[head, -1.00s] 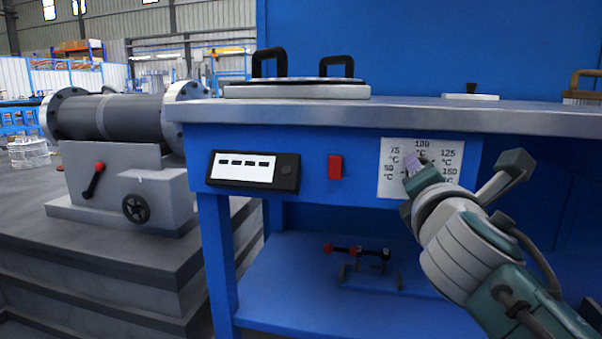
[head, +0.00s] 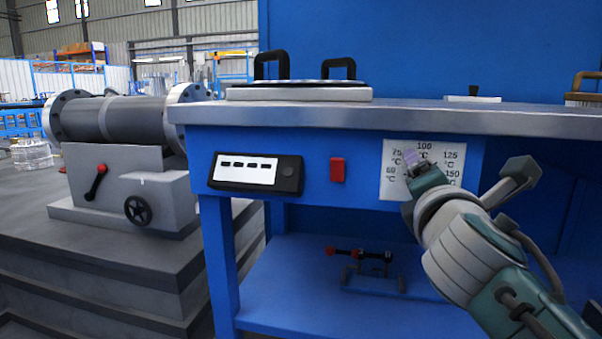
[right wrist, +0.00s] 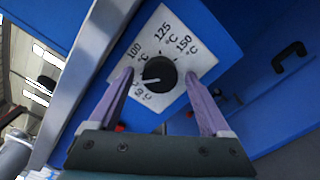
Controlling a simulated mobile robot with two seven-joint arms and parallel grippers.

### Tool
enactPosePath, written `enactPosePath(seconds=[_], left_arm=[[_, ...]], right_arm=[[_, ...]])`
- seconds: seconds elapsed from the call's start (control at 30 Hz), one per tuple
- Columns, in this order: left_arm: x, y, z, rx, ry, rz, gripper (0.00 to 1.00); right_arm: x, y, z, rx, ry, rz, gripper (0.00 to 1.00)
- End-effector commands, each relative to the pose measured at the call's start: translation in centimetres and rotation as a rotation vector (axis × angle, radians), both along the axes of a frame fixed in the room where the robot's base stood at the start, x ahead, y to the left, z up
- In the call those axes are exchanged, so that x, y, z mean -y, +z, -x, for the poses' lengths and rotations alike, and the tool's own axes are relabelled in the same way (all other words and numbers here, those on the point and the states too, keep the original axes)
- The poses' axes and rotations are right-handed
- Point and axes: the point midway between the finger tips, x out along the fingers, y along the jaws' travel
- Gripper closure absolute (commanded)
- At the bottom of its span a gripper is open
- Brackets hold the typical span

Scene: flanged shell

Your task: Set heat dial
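The heat dial is a round black knob (right wrist: 159,76) on a white temperature plate (head: 449,153) marked in °C, with 75, 100, 125 and 150 readable. In the right wrist view the knob's pale pointer line aims toward the left, at the low-number side. My right gripper (right wrist: 162,94) is open, its two purple fingers apart on either side of the knob, and no contact is visible. In the head view my right gripper (head: 413,158) is in front of the plate and hides the knob. My left gripper is not in view.
Left of the plate on the blue bench front are a red switch (head: 337,169) and a black-framed display box (head: 255,172). The metal benchtop edge (head: 400,115) overhangs above the plate. A lower shelf holds a small red-and-black fixture (head: 360,254). A grey flanged machine (head: 120,140) stands at left.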

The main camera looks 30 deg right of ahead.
Motion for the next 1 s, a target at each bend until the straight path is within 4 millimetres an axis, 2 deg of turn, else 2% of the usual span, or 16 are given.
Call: enactPosePath(seconds=[0.33, 0.7, 0.83, 1.0], left_arm=[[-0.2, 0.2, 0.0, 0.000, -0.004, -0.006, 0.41], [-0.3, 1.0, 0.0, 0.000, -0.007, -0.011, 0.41], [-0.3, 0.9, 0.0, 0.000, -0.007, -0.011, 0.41], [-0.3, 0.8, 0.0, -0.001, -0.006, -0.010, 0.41]], right_arm=[[-0.6, 0.0, 0.7, -0.002, 0.000, 0.001, 0.17], [-5.0, 0.0, 6.1, -0.003, -0.001, -0.002, 0.17], [-6.0, -0.1, 7.2, -0.001, 0.000, -0.001, 0.17], [-6.4, 0.0, 7.6, 0.001, -0.001, 0.000, 0.17]])
